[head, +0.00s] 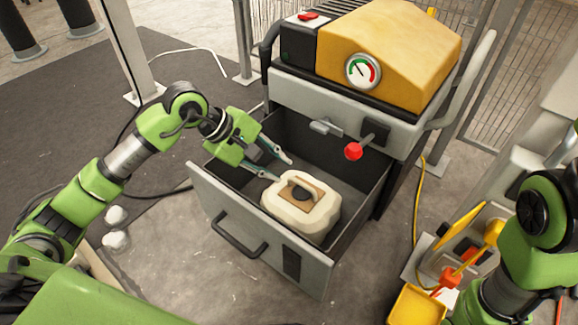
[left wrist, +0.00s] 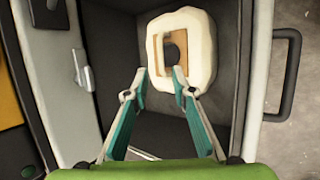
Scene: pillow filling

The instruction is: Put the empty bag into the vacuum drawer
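The cream bag (head: 301,207), with a brown panel and a handle on top, lies inside the open drawer (head: 262,262) of the vacuum machine. It also shows in the left wrist view (left wrist: 202,50). My left gripper (head: 284,168) reaches over the drawer's left side, with its fingers apart and nothing between them. In the left wrist view the fingertips (left wrist: 160,78) are spread just short of the bag, apart from it as far as I can tell. My right arm shows at the right edge of the head view, but its fingers are not visible.
The machine has a yellow top (head: 392,55), a gauge (head: 363,71) and a red knob (head: 353,151) above the drawer. A yellow bin (head: 417,307) and a cluttered small station (head: 468,240) stand at the lower right. White lumps (head: 116,228) lie on the floor at left.

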